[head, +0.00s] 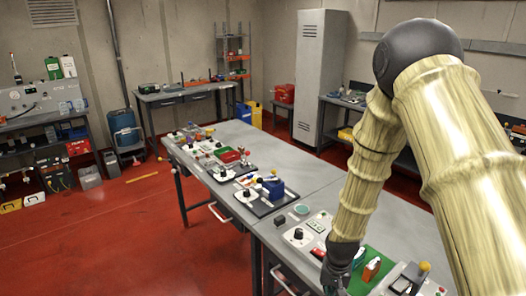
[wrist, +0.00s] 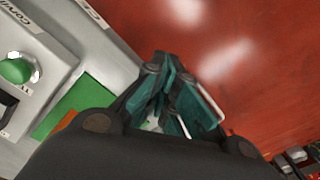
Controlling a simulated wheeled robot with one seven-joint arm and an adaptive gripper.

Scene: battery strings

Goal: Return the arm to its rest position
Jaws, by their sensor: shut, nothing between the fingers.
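My arm, with a yellow-brown bamboo-like surface and a dark elbow joint, reaches down on the right of the head view. My dark gripper (head: 335,281) is low over the near part of the long grey table (head: 325,178), partly cut off by the bottom edge. In the wrist view my gripper (wrist: 165,72) has teal fingers that are shut and empty. Below it are the table's edge and the red floor (wrist: 250,55).
A green mat with an orange item (head: 372,268) lies just right of my gripper. A green button (wrist: 15,70) on a grey panel is at left in the wrist view. Several devices fill the table. A grey cabinet (head: 318,75) stands behind; the left floor is mostly clear.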

